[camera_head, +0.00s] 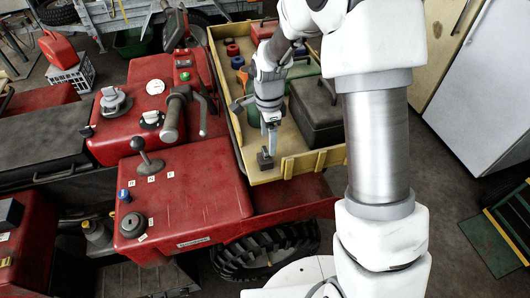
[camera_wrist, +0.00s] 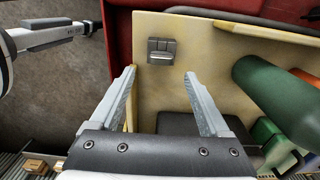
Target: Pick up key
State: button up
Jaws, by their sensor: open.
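I cannot make out a clear key shape in either view. A small dark grey metal piece (camera_head: 265,159) lies on the floor of the yellow tray near its front edge; it also shows in the wrist view (camera_wrist: 162,50), with a ridged shape. I cannot tell whether it is the key. A round black switch (camera_head: 132,225) sits on the red panel, with no key clearly visible in it. My gripper (camera_head: 271,143) points down over the tray, close to the metal piece. In the wrist view my gripper (camera_wrist: 159,75) is open and empty, with the piece ahead of its fingertips.
The yellow tray (camera_head: 291,166) has raised walls. A black case (camera_head: 316,112) stands just right of my gripper. A green cylinder (camera_wrist: 275,90) lies to the right in the wrist view. The red vehicle (camera_head: 190,185) has levers left of the tray.

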aim_at(266, 149)
jog(key=shift+a+f+p, duration=0.15)
jog(key=shift+f+p, duration=0.05)
jog(key=shift+f, duration=1.1)
jog(key=shift+a+f+p, duration=0.1)
jog(key=shift+f+p, duration=0.1)
jog(key=shift+f, duration=1.05)
grip_shut()
